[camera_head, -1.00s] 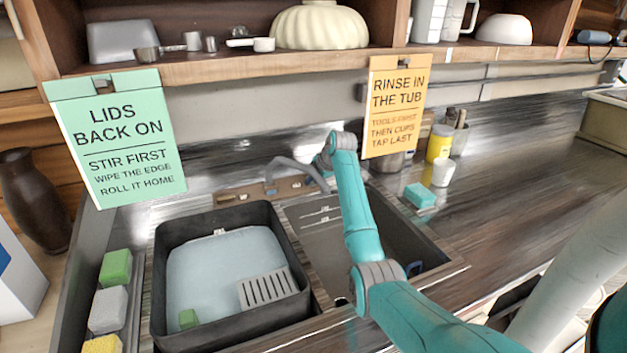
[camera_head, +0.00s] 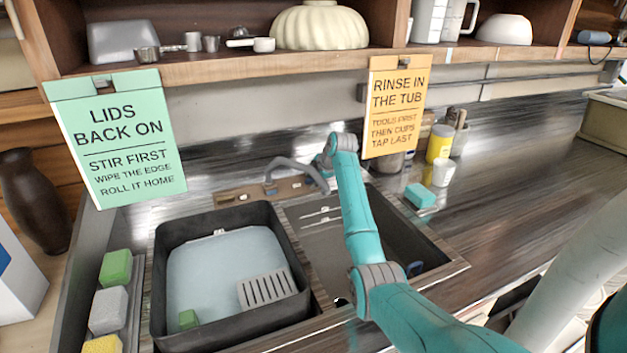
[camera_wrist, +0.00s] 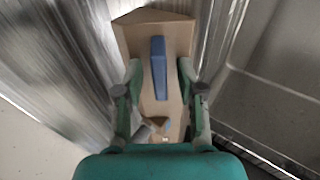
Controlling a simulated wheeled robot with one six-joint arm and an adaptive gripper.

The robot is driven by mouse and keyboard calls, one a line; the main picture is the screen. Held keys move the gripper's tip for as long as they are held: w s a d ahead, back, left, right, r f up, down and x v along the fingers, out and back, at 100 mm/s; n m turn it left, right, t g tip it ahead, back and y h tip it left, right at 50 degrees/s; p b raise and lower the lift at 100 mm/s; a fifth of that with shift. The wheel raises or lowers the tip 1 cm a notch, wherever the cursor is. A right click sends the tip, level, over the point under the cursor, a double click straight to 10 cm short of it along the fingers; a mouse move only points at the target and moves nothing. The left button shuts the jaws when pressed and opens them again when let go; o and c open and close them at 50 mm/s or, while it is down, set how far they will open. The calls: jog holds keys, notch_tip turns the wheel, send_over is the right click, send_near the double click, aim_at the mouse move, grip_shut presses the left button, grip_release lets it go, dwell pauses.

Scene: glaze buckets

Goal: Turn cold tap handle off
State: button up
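The cold tap handle is a blue bar (camera_wrist: 158,66) on a tan tap plate (camera_wrist: 180,38) in the wrist view. My gripper (camera_wrist: 159,70) is open, with one green finger on each side of the blue bar. Gaps show between the bar and both fingers. I cannot tell how far the fingertips reach down beside it. In the head view the grey curved spout (camera_head: 290,163) rises from the tan plate (camera_head: 240,196) behind the sink.
A black tub (camera_head: 160,300) of pale water stands left of the sink basin (camera_head: 405,225). An orange sign (camera_head: 394,105) hangs from the shelf close to my arm. A turquoise sponge (camera_head: 419,196) and a yellow jar (camera_head: 439,143) sit on the counter at right.

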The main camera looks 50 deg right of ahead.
notch_tip(320, 180, up, 10)
dwell(0.7)
dwell(0.4)
